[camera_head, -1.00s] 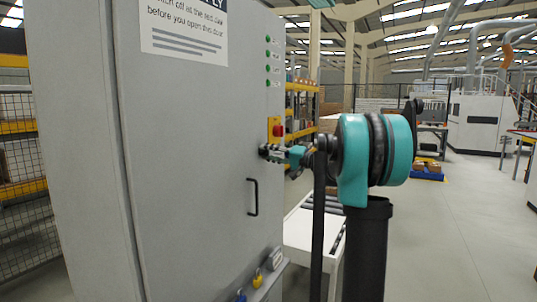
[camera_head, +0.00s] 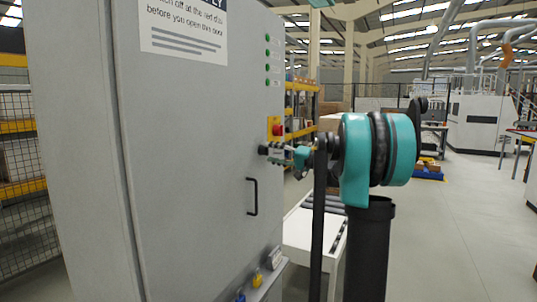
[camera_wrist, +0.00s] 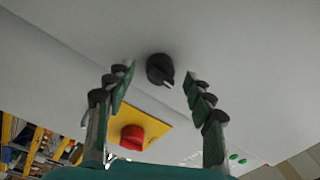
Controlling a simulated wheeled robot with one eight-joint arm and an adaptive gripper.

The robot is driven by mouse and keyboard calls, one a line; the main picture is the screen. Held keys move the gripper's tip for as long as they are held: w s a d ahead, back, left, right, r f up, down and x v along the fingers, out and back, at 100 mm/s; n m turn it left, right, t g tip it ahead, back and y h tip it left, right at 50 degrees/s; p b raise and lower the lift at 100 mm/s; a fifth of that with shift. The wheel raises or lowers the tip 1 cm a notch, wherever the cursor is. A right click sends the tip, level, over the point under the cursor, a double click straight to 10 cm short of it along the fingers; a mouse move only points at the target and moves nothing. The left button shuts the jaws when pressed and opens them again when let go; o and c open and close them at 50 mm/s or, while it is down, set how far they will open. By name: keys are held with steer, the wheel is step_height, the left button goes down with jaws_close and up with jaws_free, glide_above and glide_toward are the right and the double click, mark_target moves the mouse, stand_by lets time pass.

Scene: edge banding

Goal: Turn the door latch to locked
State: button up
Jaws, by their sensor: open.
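The door latch is a round black knob (camera_wrist: 160,69) with a pale pointer mark, set on the grey cabinet door (camera_head: 195,130). In the wrist view it lies between and just beyond the tips of my open gripper (camera_wrist: 158,80). Both fingers stand apart from the knob, one on each side, and nothing is held.
The red switch on its yellow plate (camera_wrist: 155,121) is near my fingers. A black door handle (camera_head: 252,197) is lower on the door. Green lamps (camera_head: 267,53) are above. Padlocks (camera_head: 257,278) hang low. A white roller table (camera_head: 312,232) stands behind my arm.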

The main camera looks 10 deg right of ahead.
steer(key=v, duration=1)
